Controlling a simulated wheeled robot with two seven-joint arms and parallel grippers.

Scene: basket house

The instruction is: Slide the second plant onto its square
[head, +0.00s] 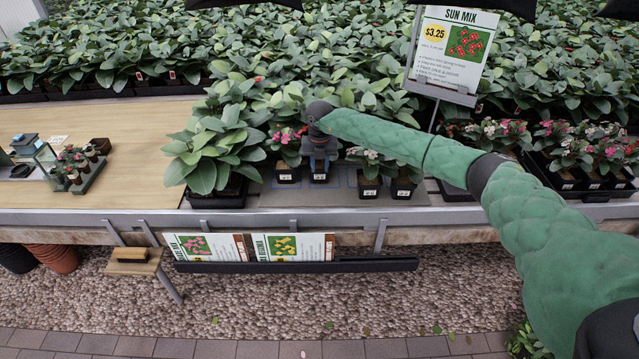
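My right gripper (320,158) points down over a small black pot (320,176) with a white label on the bench mat. Its fingers hide most of that plant, and I cannot tell whether they grip it. To its left stands a black pot (287,175) with pink flowers. To its right stand two more labelled pots (370,187) and (403,187) with white and pink flowers. Thin blue outlines (343,180) show partly on the mat around the pots; their full shapes are hidden. My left gripper is not in view.
A large leafy plant (215,150) in a black tray stands left of the small pots. A price sign (455,45) rises behind. A black tray of flowers (580,180) is at the right. The wooden bench top (130,140) has free room at the left.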

